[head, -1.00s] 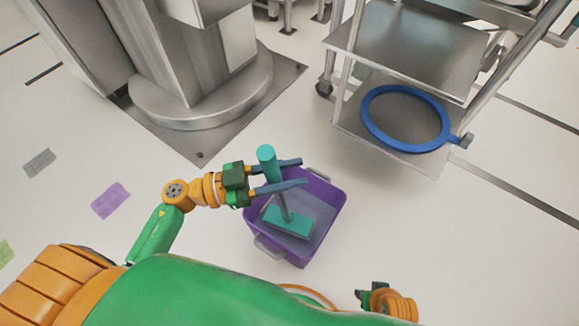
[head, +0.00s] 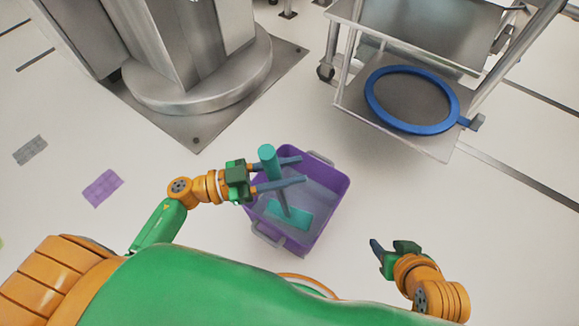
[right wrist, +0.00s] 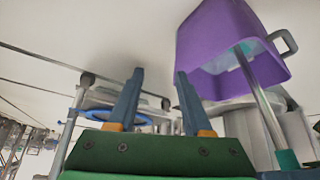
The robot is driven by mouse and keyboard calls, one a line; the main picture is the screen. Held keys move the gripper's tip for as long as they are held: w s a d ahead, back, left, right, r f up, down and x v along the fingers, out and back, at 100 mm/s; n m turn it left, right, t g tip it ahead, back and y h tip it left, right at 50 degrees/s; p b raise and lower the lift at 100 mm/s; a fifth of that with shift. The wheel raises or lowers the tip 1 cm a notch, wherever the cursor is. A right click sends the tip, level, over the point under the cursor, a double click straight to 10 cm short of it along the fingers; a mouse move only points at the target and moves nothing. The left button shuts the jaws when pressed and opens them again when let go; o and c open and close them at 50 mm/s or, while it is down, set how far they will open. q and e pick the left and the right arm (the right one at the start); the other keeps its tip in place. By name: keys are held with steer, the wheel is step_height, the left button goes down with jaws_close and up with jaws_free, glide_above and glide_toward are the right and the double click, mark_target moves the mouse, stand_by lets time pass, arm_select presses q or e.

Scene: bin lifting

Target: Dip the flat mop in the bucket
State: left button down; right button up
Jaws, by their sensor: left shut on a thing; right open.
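The purple bucket (head: 331,210) stands on the floor in front of me, with grey handles and bluish-grey contents. The flat mop has a teal grip (head: 267,154), a grey pole and a flat teal head (head: 290,213). The head is inside the bucket, low down; whether it touches the bottom is unclear. My left gripper (head: 303,170) is shut on the mop's upper pole, above the bucket. My right gripper (head: 384,250) is open and empty, right of the bucket. In the right wrist view its fingers (right wrist: 160,74) are apart, with the bucket (right wrist: 205,45) and mop pole (right wrist: 262,98) at the right.
A metal cart (head: 440,145) with a blue ring (head: 411,128) on its lower shelf stands at the back right. A round steel column base (head: 200,95) on a floor plate is at the back left. A purple floor patch (head: 102,187) lies left. The floor right of the bucket is clear.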

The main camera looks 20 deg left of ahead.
arm_select(q)
steer(key=shift+f+b, duration=1.65)
steer(key=shift+f, duration=0.65)
arm_select(e)
steer(key=w+a+r+t+y, duration=0.1)
steer(key=w+r+t, duration=0.2)
steer(key=r, duration=0.3)
steer(key=w+a+r+t+y, duration=0.1)
steer(key=w+a+r+t, duration=0.1)
steer(key=r+t, duration=0.4)
steer(key=w+a+r+n+t+y, duration=0.1)
steer(key=w+r+t, duration=0.3)
steer(key=r, duration=0.4)
steer(key=shift+w+a+t+y, duration=0.3)
steer(key=shift+w+a+y, duration=0.05)
steer(key=shift+w+y, duration=0.2)
